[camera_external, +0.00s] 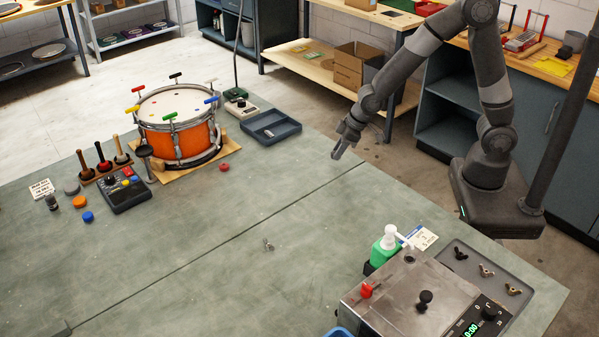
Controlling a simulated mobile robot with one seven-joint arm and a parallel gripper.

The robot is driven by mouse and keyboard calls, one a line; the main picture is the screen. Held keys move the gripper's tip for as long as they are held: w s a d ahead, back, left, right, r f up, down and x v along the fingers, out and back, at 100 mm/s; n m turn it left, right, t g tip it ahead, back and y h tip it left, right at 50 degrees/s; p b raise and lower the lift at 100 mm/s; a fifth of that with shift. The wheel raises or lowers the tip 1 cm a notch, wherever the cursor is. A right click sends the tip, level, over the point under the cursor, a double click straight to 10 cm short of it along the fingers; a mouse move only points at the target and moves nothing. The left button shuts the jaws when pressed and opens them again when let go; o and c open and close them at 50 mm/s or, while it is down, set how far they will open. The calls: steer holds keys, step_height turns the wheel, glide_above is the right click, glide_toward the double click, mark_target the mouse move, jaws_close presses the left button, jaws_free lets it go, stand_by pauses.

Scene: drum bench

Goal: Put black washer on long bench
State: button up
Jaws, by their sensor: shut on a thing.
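The long bench (210,240) has a worn green top and fills most of the view. My gripper (338,154) points down at the bench's far right edge, in the upper middle of the picture. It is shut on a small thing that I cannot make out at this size. I cannot pick out a black washer anywhere in the open. Whether the held thing touches the bench top cannot be told.
An orange drum (178,142) with coloured keys stands on the bench at the left. A small metal part (268,244) lies mid-bench. A steel machine (410,295) and a wing-nut tray (463,268) stand front right. Much of the middle is clear.

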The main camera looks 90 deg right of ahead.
steer(key=shift+w+a+f, duration=0.2)
steer(key=shift+w+f, duration=0.2)
steer(key=shift+f, duration=0.05)
steer(key=shift+w+a, duration=0.2)
steer(key=shift+a, duration=0.05)
steer(key=w+a+r+n, duration=0.1)
steer(key=w+a, duration=0.1)
steer(key=a, duration=0.3)
steer(key=w+a+r+n+y, duration=0.1)
steer(key=w+a+n, duration=0.1)
steer(key=a, duration=0.4)
steer(key=w+a+r+n, duration=0.1)
steer(key=w+a, duration=0.2)
steer(key=a, duration=0.2)
steer(key=shift+a+r+n+y, duration=0.25)
steer(key=shift+a+n+y, duration=0.05)
steer(key=shift+a+y, duration=0.1)
steer(key=w+a+r+n+g+y, duration=0.1)
steer(key=a+r+n, duration=0.2)
steer(key=a, duration=1)
steer(key=n+y, duration=0.1)
steer(key=n, duration=0.2)
glide_above(310, 299)
steer(key=d, duration=0.2)
steer(key=shift+g, duration=0.4)
steer(key=f, duration=0.4)
steer(key=shift+s+a+f, duration=0.15)
steer(key=shift+s, duration=0.25)
steer(key=shift+a+f, duration=0.25)
steer(key=shift+f, duration=1.9)
